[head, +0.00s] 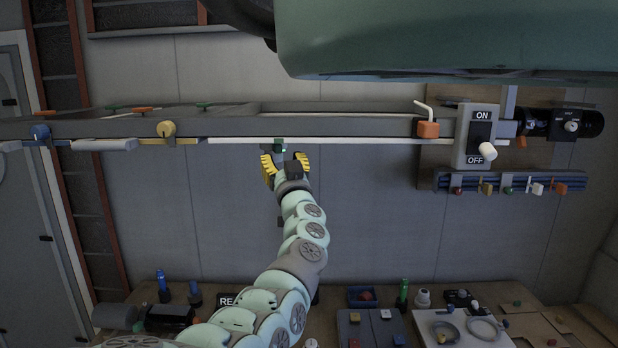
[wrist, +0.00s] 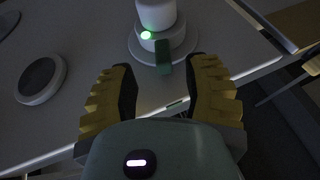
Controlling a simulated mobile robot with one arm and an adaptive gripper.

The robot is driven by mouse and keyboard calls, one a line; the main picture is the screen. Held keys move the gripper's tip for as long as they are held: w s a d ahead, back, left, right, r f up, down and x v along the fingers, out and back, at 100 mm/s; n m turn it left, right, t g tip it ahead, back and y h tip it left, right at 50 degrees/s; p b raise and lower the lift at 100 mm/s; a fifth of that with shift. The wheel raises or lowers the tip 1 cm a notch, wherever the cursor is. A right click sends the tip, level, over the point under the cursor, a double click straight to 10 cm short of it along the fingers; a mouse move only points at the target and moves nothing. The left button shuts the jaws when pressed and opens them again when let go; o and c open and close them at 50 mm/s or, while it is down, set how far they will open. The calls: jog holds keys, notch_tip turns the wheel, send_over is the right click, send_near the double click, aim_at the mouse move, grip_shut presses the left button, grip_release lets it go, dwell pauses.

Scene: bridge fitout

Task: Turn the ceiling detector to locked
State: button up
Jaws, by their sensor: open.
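The ceiling detector (wrist: 157,42) shows in the wrist view as a pale round body on a wider base ring, with a lit green light and a dark green tab (wrist: 163,56) sticking out toward me. My gripper (wrist: 164,78) is open, its yellow-padded fingers to the left and right of the tab. The tab lies near the fingertips; I cannot tell whether either finger touches it. In the head view my gripper (head: 285,163) is raised to the overhead panel, and a small green part (head: 279,143) shows just above it. The detector's lock marks are not readable.
Another round grey fitting (wrist: 40,80) sits left of the detector in the wrist view. A long overhead frame (head: 340,128) runs across the head view. An ON/OFF switch box (head: 478,135) is at the right. A cluttered bench lies below; the space beside my gripper is clear.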

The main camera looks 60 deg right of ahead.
jog(key=v, duration=0.7)
jog(key=shift+s+a, duration=0.2)
jog(key=shift+a, duration=0.05)
jog(key=shift+f, duration=0.1)
